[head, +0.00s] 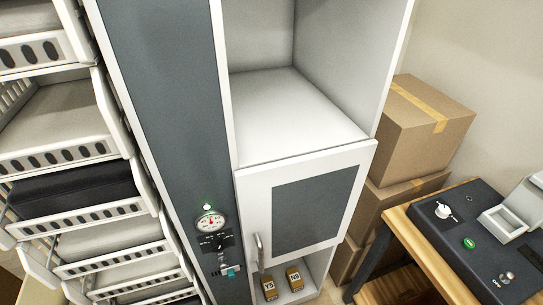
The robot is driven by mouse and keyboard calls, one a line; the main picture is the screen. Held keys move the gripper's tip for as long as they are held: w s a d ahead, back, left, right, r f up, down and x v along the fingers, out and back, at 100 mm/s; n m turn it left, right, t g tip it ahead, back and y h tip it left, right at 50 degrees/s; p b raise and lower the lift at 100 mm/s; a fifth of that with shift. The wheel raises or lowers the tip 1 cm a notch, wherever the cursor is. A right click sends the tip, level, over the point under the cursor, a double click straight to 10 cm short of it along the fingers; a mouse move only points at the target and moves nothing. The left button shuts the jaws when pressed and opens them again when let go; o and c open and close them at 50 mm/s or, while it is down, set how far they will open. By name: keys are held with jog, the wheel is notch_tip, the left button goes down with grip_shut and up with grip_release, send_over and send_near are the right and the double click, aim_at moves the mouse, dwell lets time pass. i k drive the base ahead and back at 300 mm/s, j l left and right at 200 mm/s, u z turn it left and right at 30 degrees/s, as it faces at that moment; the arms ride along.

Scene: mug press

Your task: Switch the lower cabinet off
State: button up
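The tall white cabinet has a dark grey control strip (170,110) down its left side. Low on the strip are a lit green lamp (207,207), a round gauge (209,222) with a red needle, and a small dark plate (215,242) with white marks. Below the plate is a small control with a teal part (231,271); its setting is too small to tell. To the right is a white door (257,208) with a dark grey panel (305,205) and a handle (258,252) at its lower left. My gripper is not in view.
Above the door is an empty open compartment (300,118). Below it stand two small brown boxes, (269,287) and (294,279). White racks (70,155) fill the left. Cardboard boxes (415,130) and a wooden bench (410,235) with a dark device (460,225) stand right.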

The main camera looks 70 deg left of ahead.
aim_at(223, 266)
jog(key=i+u, duration=0.1)
jog(key=u, duration=2.4)
